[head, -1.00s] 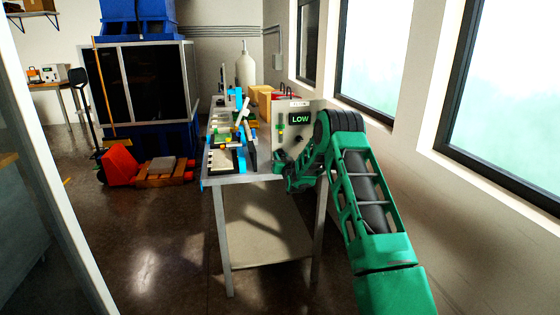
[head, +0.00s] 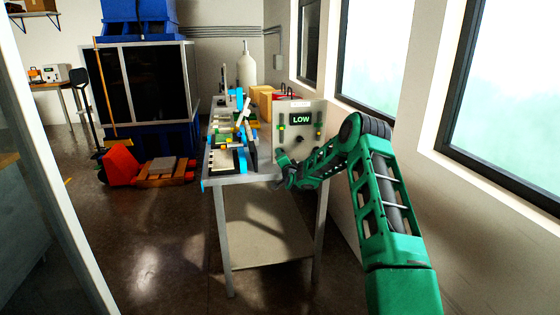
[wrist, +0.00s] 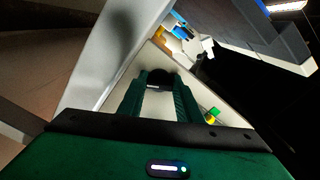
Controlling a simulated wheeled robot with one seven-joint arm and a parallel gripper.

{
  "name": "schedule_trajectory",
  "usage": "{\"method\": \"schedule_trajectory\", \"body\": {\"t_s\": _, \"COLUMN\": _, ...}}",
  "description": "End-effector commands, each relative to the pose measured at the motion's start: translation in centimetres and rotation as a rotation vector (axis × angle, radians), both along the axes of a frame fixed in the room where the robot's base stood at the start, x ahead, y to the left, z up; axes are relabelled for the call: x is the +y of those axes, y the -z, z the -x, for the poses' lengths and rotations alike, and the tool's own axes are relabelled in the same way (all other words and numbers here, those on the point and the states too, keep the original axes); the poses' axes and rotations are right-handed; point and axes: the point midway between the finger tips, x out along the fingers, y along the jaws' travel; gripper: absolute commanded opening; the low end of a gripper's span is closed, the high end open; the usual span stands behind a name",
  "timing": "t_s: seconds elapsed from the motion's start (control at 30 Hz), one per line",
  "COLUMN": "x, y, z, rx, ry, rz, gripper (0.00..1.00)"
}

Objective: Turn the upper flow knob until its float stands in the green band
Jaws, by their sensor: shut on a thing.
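The pale control panel (head: 299,108) stands at the right end of the table and its dark display (head: 301,119) reads LOW in green. A gauge with green and yellow marks (head: 281,131) is left of the display, and another (head: 318,130) is right of it. A dark knob (head: 300,139) shows below the display. My gripper (head: 282,160) is at the panel's lower left. In the wrist view its two green fingers (wrist: 160,85) close around a round black knob (wrist: 160,77). I cannot tell for certain which knob it is. The floats are too small to read.
The metal table (head: 228,170) holds blue, black and white parts left of the panel. Cardboard boxes (head: 263,99) and a pale cylinder (head: 246,68) stand behind. An orange pallet truck (head: 122,165) is on the floor at left. The window wall (head: 410,90) is close on the right.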

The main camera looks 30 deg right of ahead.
Motion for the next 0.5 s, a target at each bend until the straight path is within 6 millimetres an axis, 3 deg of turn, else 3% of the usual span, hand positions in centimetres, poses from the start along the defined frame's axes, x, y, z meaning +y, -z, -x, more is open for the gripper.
{"method": "schedule_trajectory", "body": {"t_s": 0.5, "x": 0.02, "y": 0.4, "z": 0.11, "rx": -0.02, "ry": 0.0, "rz": -0.098, "gripper": 0.09}}
